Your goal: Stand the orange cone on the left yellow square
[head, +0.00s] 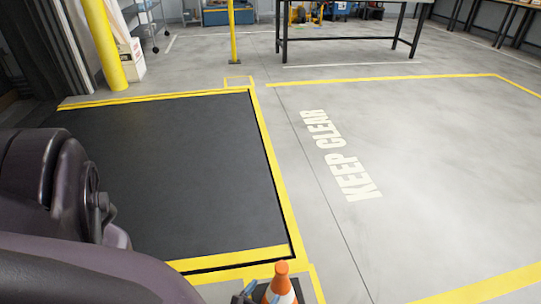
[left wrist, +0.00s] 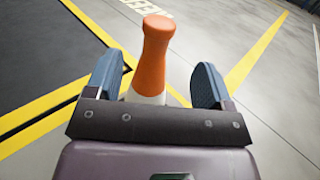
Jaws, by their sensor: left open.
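A near yellow square outline (head: 317,285) lies around the cone's place, partly out of view. A small far yellow square outline (head: 238,77) lies by the dark plate's far corner. I cannot tell which square is the left one. My right gripper is not in view.
A dark floor plate (head: 170,165) with yellow edging lies at the left. A yellow pole (head: 232,30) rises near the far square, and a thick yellow post (head: 104,45) stands further left. A table (head: 345,20) stands at the back. The KEEP CLEAR floor area is empty.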

